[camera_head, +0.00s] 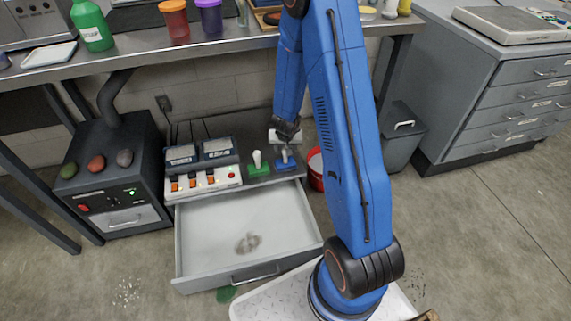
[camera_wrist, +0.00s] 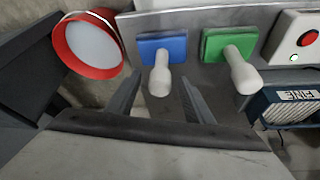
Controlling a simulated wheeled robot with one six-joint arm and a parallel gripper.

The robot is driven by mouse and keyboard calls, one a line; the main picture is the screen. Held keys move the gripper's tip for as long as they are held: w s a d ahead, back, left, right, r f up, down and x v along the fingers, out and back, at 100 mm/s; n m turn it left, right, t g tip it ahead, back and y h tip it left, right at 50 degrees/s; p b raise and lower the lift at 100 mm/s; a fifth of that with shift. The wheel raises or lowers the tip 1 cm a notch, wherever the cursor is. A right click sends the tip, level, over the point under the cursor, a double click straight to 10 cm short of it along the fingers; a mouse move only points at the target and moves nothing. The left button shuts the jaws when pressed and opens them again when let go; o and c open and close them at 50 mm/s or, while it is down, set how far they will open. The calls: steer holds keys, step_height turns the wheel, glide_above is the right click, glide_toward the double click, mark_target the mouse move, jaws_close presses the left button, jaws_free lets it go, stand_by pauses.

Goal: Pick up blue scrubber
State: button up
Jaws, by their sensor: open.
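The blue scrubber (camera_head: 285,161) has a blue base and an upright pale handle. It stands on the grey top of the low drawer cabinet, at its right end, in the head view. In the wrist view the blue scrubber (camera_wrist: 162,60) lies ahead, between the lines of the two fingers. My gripper (camera_wrist: 160,95) is open, with one finger on each side of the handle's near end. I cannot tell whether either finger touches it. In the head view my gripper (camera_head: 286,140) is just above the blue scrubber and partly hides it.
A green scrubber (camera_head: 259,165) stands close beside the blue one. A switch panel (camera_head: 205,180) is farther left. The drawer (camera_head: 215,235) below is pulled open. A red-rimmed bucket (camera_wrist: 88,45) stands on the floor beside the cabinet. A steel bench (camera_head: 130,68) overhangs behind.

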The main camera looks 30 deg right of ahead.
jaws_close()
steer(key=shift+r, duration=0.15)
steer(key=shift+r, duration=4.8)
steer(key=c, duration=0.9)
jaws_free()
steer(key=shift+c, duration=0.5)
